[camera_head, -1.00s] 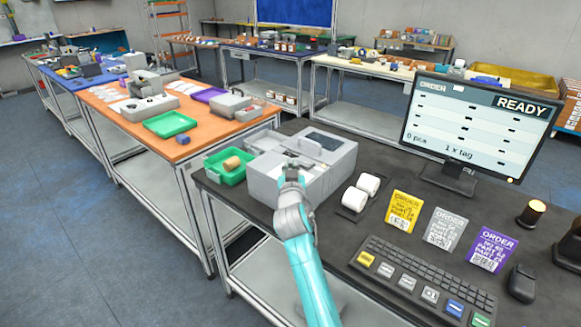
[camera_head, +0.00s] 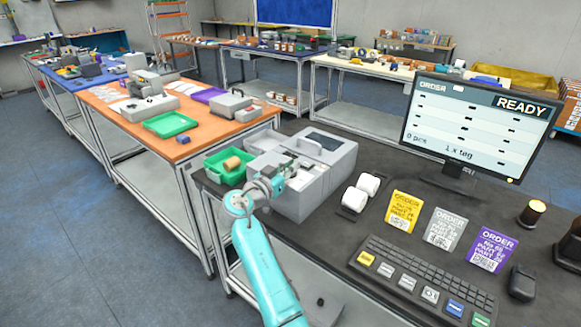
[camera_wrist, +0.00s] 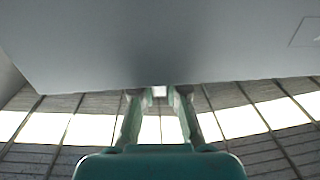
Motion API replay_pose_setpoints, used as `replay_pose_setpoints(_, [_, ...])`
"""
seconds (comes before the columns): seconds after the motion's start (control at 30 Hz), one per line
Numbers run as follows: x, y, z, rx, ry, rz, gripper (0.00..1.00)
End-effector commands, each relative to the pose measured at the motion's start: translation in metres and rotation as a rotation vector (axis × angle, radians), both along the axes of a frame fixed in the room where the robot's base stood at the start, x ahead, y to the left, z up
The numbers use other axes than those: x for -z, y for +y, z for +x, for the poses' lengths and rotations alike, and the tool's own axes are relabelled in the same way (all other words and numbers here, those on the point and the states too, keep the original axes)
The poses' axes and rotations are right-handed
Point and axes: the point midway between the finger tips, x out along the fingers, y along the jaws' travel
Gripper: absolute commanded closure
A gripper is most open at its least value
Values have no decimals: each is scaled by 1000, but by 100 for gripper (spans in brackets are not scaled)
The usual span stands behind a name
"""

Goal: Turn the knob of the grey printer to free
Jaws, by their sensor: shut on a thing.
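The grey printer (camera_head: 325,165) stands on the dark bench with its lid closed at the right and an opening at the left. My gripper (camera_head: 287,172) is at its front left side, with the arm reaching up from below. In the wrist view the printer's grey underside or wall (camera_wrist: 150,45) fills the upper half. There my gripper (camera_wrist: 159,98) is shut on a small pale piece, the knob (camera_wrist: 159,90), close against the printer. In the head view the gripper hides the knob, and its turn position cannot be read.
A green tray (camera_head: 212,166) with a tan roll is left of the printer. Two white rolls (camera_head: 368,184), order cards (camera_head: 402,212), a keyboard (camera_head: 425,280) and a monitor (camera_head: 480,122) reading READY are to the right. An orange table (camera_head: 200,140) stands to the left.

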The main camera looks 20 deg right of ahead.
Motion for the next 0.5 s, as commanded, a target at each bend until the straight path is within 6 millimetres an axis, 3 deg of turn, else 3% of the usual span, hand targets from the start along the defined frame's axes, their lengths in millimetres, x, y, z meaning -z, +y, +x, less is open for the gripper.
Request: replay_pose_setpoints(0.5, [4,0,0,80,7,1,100])
